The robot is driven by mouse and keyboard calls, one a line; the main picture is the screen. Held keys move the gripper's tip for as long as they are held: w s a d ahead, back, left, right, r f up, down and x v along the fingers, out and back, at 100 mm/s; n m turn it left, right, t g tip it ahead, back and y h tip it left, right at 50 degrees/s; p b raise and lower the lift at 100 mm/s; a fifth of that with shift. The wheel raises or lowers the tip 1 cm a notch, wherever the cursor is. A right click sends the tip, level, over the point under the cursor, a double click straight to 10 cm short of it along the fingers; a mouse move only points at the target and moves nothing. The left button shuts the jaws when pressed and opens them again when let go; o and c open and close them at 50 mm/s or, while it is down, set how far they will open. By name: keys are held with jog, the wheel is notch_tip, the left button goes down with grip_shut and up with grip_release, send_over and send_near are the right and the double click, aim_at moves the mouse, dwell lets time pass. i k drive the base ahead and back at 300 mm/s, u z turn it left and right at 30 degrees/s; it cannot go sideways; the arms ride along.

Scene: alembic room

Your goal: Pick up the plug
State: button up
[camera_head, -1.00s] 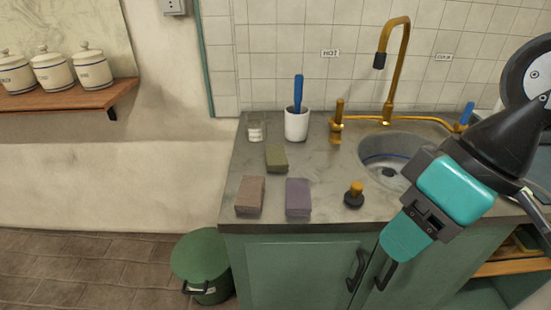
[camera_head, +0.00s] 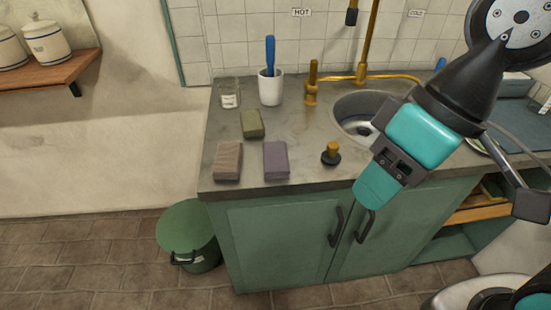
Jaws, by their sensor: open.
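The plug (camera_head: 331,153), black with a brass-coloured knob, stands upright on the grey counter (camera_head: 300,133) in front of the sink (camera_head: 352,112). My gripper (camera_head: 368,192) has teal pads and a dark body. It hangs to the right of the plug and nearer to me, in front of the counter's edge, apart from the plug. It is open and I see nothing held in it. My gripper hides part of the sink and the counter edge.
Three sponge-like blocks, brown (camera_head: 228,161), purple (camera_head: 276,160) and green (camera_head: 252,124), lie left of the plug. A white cup (camera_head: 270,88) with a blue-handled brush, a glass jar (camera_head: 230,94) and a brass tap (camera_head: 311,85) stand behind. A green bin (camera_head: 188,232) is on the floor.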

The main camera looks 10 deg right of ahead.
aim_at(332, 156)
jog(key=z, duration=2.3)
jog(key=i, duration=0.75)
jog(key=u, duration=3.95)
